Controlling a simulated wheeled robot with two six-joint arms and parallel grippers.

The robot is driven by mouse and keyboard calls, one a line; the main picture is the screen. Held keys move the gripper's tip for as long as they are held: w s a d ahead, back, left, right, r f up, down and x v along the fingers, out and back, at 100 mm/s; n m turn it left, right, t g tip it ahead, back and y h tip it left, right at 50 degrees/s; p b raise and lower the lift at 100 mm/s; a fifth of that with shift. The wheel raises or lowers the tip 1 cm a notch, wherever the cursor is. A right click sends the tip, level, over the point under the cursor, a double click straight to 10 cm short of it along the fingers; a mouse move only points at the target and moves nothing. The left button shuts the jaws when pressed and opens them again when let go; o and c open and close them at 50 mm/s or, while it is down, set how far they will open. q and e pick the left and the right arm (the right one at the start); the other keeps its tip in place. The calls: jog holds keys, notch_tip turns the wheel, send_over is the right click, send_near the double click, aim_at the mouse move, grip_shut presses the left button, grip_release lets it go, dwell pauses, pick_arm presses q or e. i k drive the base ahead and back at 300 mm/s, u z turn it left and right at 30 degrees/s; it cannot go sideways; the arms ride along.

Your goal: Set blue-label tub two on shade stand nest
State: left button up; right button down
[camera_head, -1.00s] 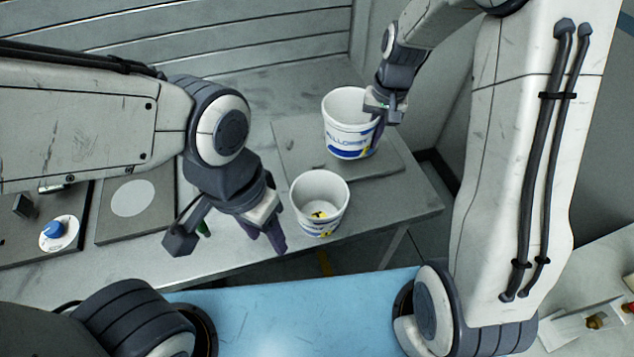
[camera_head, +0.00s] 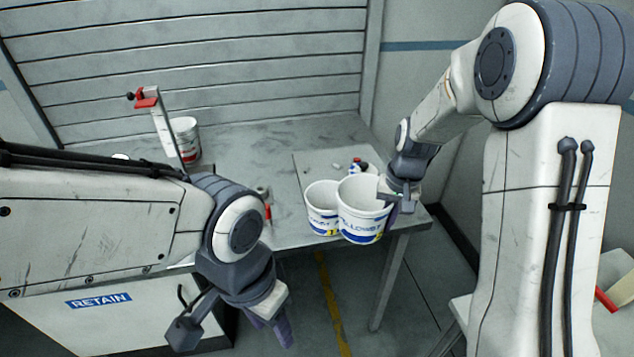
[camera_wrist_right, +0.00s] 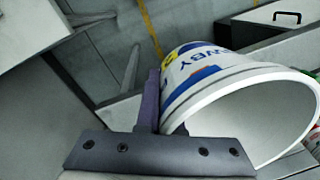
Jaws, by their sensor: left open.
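A white tub with a blue and yellow label (camera_head: 360,222) is held by its rim in my right gripper (camera_head: 392,196), at the front right of the table. In the right wrist view its label shows (camera_wrist_right: 198,72), with the jaws across its wall and the tub tilted in that picture. A second, similar tub (camera_head: 320,218) stands just left of it and is partly hidden; I cannot tell whether they touch. My left gripper (camera_head: 232,328) is open and empty in front of the table. I cannot make out the stand nest for certain.
A post with a red clamp (camera_head: 148,100) stands at the back left, with another white tub (camera_head: 186,138) beside it. A white front marked RETAIN (camera_head: 98,300) is at lower left. The table's back middle (camera_head: 255,150) is clear.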

aim_at(324, 173)
jog(key=u, duration=0.2)
jog(key=i, duration=1)
